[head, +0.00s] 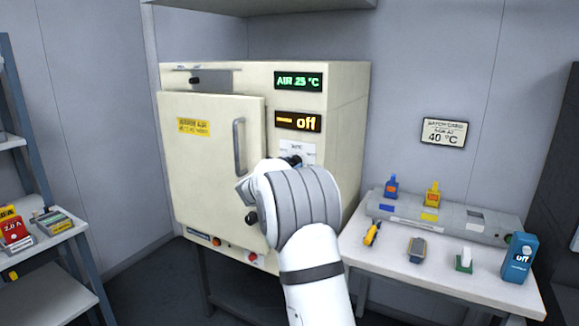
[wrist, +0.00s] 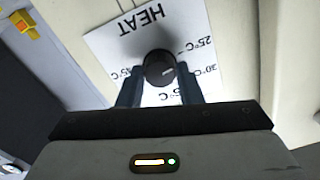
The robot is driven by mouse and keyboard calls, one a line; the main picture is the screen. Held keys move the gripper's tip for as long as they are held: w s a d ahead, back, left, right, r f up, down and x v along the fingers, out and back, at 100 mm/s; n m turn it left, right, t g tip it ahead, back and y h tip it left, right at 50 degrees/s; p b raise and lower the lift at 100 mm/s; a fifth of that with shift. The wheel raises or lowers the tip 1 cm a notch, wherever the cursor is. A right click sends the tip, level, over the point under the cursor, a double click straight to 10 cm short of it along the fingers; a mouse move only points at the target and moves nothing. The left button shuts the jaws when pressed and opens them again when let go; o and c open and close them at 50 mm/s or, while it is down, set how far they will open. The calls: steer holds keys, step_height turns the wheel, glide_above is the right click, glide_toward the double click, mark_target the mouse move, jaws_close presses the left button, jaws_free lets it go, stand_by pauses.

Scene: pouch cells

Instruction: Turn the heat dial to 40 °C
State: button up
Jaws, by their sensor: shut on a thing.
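The heat dial (wrist: 157,63) is a small black round knob on a white label marked HEAT (wrist: 128,30), which appears upside down in the wrist view. Marks for 25, 30 and 45 °C are readable; a lower one is partly cut off by my gripper. A pale pointer line on the dial points right, about toward the 30 °C side. My gripper (wrist: 160,78) is shut on the dial, one finger on each side. In the head view my arm hides most of the dial on the cream oven (head: 345,130).
The oven door (head: 205,150) with its grey handle stands left of my gripper, seemingly ajar. A wall sign (head: 443,132) reads 40 °C. A white table (head: 420,278) with small tools and a blue device (head: 519,258) stands right. A shelf (head: 50,275) is at left.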

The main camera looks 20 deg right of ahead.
steer(key=shift+m, duration=0.3)
steer(key=m+b, duration=0.2)
steer(key=m, duration=0.1)
steer(key=shift+d+f, duration=0.1)
steer(key=m+b, duration=0.3)
steer(key=m, duration=0.1)
steer(key=m+b, duration=0.2)
steer(key=m, duration=0.2)
steer(key=m+b, duration=0.3)
steer(key=shift+m, duration=0.4)
steer(key=m+b, duration=0.2)
steer(key=m, duration=0.1)
steer(key=shift+m, duration=0.3)
steer(key=m+b, duration=0.3)
steer(key=m, duration=0.1)
steer(key=shift+m, duration=0.3)
steer(key=m+b, duration=0.4)
steer(key=m, duration=0.2)
